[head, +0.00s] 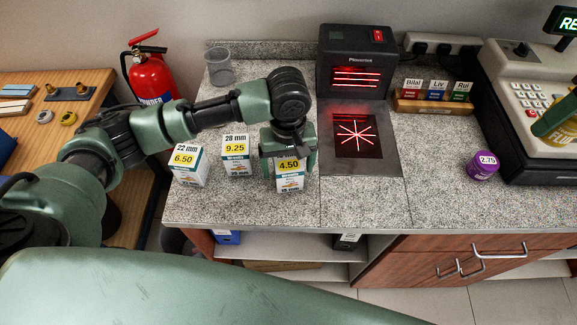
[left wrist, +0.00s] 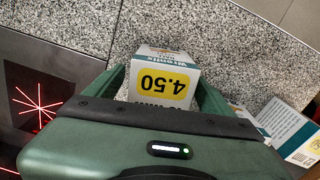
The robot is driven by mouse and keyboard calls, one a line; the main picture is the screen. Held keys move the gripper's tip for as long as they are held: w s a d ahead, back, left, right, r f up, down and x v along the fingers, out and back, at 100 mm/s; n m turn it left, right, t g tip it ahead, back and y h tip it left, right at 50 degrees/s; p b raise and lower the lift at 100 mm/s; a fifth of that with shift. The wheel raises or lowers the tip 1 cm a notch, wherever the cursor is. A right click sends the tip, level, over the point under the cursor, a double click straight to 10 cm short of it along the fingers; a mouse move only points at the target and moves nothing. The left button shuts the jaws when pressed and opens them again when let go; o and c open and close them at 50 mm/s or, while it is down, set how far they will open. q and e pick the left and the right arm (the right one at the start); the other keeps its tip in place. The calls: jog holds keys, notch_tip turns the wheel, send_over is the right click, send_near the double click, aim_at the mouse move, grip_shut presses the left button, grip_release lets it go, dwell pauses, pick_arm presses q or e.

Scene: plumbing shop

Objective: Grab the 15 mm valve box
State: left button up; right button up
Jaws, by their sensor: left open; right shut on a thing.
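A white and blue box with a yellow 4.50 price label (head: 290,181) stands on the counter, rightmost of three boxes; its size marking is hidden or unreadable. My left gripper (head: 288,160) is down at this box. In the left wrist view the box (left wrist: 162,78) sits between the open fingers, with one finger on each side. The 28 mm box marked 9.25 (head: 236,154) stands to its left, and the 22 mm box marked 6.50 (head: 188,166) further left. My right gripper (head: 555,117), cut off at the right edge, is shut on a yellow thing (head: 564,135).
A black scanner (head: 353,65) with a red-lit plate (head: 357,135) stands right of the boxes. A purple tub marked 2.75 (head: 482,165), a cash register (head: 525,90) and a name-tag rack (head: 434,98) are further right. A clear cup (head: 220,67) stands behind. The counter's front middle is clear.

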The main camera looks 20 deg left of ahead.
pick_arm(q)
jog(key=shift+s+f, duration=0.25)
jog(key=shift+f, duration=0.7)
jog(key=shift+w+f, duration=0.2)
jog(key=shift+f, duration=0.1)
jog(key=shift+r, duration=0.1)
jog(key=c, duration=1.7)
